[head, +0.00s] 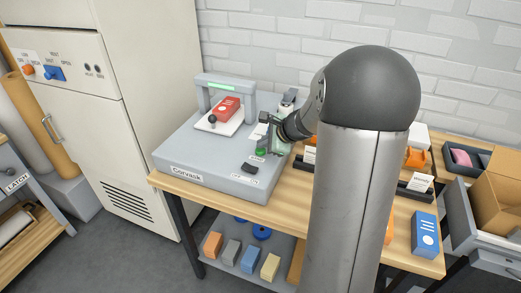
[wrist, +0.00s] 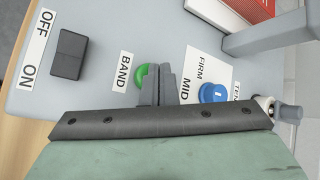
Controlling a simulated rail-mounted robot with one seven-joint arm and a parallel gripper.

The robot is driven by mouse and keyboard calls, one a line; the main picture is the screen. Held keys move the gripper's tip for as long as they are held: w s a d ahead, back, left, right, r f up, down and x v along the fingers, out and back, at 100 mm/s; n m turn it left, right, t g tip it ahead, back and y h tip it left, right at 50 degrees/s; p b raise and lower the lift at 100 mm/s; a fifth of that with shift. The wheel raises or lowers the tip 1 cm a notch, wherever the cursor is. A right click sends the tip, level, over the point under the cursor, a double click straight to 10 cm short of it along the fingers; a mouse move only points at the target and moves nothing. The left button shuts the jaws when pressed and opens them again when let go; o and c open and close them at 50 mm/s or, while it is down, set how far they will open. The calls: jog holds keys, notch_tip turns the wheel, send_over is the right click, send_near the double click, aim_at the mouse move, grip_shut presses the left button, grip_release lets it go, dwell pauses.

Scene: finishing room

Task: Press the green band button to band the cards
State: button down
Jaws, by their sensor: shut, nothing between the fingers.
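The green band button (head: 261,152) sits on the top of the grey Corvask banding machine (head: 195,162), near its front right. In the wrist view the green button (wrist: 141,76) shows beside the BAND label (wrist: 123,72), partly hidden by my fingers. My gripper (wrist: 160,82) is shut and empty, its fingertips right at the button. I cannot tell whether they touch it. In the head view my gripper (head: 265,143) is just above the button. A red card pack (head: 228,107) lies on the white plate (head: 213,126) under the machine's arch.
A black ON/OFF switch (wrist: 68,54) is left of the button in the wrist view. A blue tension knob (wrist: 213,93) is close on the right. The arch post (wrist: 270,38) stands farther right. A blue box (head: 425,234) and trays are on the bench's right.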

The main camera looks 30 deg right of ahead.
aim_at(264, 151)
jog(key=shift+f+b, duration=0.45)
jog(key=shift+f, duration=0.05)
jog(key=shift+r, duration=0.15)
dwell(0.5)
jog(key=shift+r+p, duration=0.65)
jog(key=shift+r, duration=0.15)
notch_tip(264, 151, up, 5)
jog(key=p, duration=0.4)
dwell(0.7)
